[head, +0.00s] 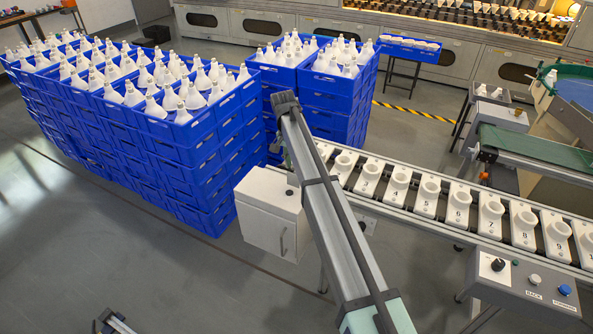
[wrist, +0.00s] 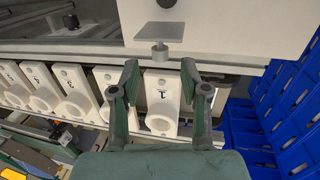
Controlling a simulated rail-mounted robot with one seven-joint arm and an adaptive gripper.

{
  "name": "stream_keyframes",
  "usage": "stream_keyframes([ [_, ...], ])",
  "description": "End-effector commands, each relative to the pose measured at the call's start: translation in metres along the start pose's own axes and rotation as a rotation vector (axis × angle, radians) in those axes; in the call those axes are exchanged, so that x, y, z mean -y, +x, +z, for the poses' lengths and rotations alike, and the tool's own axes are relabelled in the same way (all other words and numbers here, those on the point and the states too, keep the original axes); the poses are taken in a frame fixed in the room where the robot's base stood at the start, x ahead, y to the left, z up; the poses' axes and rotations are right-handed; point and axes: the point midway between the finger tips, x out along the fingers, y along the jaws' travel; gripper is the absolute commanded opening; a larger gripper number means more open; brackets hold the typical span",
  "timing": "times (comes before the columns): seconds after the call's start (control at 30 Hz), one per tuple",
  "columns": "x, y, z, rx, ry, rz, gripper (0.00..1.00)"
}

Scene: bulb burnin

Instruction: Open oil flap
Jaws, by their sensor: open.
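A small grey square plate (wrist: 159,32) with a short round stub below it shows at the top middle of the wrist view. It looks like the oil flap, but I cannot be sure, nor tell its open or shut state. My gripper (wrist: 159,72) is open, with its two dark fingers apart. The stub and plate appear just beyond the fingertips, roughly centred between them, with no contact visible. The white holder marked 1 (wrist: 161,104) shows between the fingers. In the head view my arm crosses the conveyor's near end and my fingers cannot be made out.
The conveyor (head: 425,218) carries a row of numbered white holders. A white cabinet (head: 262,238) stands at its left end. Blue crates of bulbs (head: 205,150) are stacked to the left. A control box (head: 522,285) with a knob and buttons is at lower right.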

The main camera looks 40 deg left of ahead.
Motion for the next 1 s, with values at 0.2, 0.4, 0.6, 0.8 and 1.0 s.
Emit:
stream_keyframes([
  [0.2,0.001,-0.043,-0.001,-0.001,0.0,-0.001,0.45],
  [0.4,0.001,-0.068,0.0,0.0,0.0,0.0,0.45],
  [0.6,0.0,-0.076,0.0,0.0,0.0,0.0,0.45],
  [0.8,0.0,-0.076,0.0,0.0,0.0,0.0,0.45],
  [1.0,0.0,-0.076,0.0,0.0,0.0,0.0,0.45],
])
